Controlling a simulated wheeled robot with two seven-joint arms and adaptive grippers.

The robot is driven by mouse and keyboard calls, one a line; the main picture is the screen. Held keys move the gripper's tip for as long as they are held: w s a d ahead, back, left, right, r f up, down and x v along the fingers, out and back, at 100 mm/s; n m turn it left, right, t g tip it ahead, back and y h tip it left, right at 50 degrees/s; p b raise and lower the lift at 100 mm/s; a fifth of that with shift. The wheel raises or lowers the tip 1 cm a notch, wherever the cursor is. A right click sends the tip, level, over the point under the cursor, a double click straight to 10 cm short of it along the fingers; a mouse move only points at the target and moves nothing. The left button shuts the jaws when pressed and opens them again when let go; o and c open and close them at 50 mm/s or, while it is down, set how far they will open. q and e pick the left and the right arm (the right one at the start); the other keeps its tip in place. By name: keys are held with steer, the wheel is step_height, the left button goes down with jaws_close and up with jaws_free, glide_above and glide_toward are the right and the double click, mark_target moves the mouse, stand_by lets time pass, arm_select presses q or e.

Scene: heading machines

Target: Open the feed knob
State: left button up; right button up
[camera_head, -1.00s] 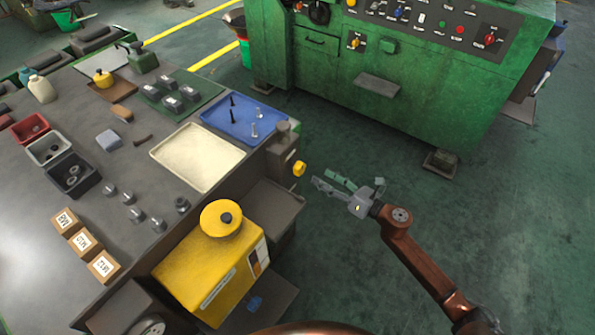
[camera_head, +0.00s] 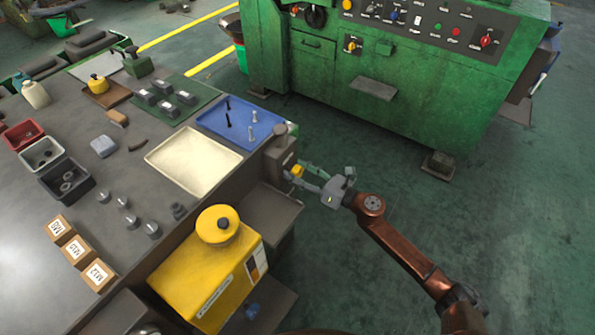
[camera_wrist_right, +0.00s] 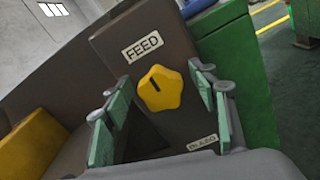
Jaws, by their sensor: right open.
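The feed knob (camera_wrist_right: 160,88) is a yellow lobed knob with a dark mark, on a dark box face below a FEED label (camera_wrist_right: 142,46) in the right wrist view. In the head view the knob (camera_head: 297,170) sticks out from the box at the bench's right edge. My right gripper (camera_head: 304,176) is open, its green-padded fingers reaching to the knob. In the right wrist view the fingers (camera_wrist_right: 163,120) stand on either side of the knob, with gaps showing. My left gripper is not in view.
A second label (camera_wrist_right: 202,142) sits below the knob, partly hidden by a finger. A yellow machine (camera_head: 210,275) stands below the bench's right edge. A blue tray (camera_head: 240,125) with bolts lies nearby.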

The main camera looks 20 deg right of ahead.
steer(key=shift+c, duration=0.4)
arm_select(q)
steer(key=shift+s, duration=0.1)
arm_select(e)
steer(key=c, duration=1.1)
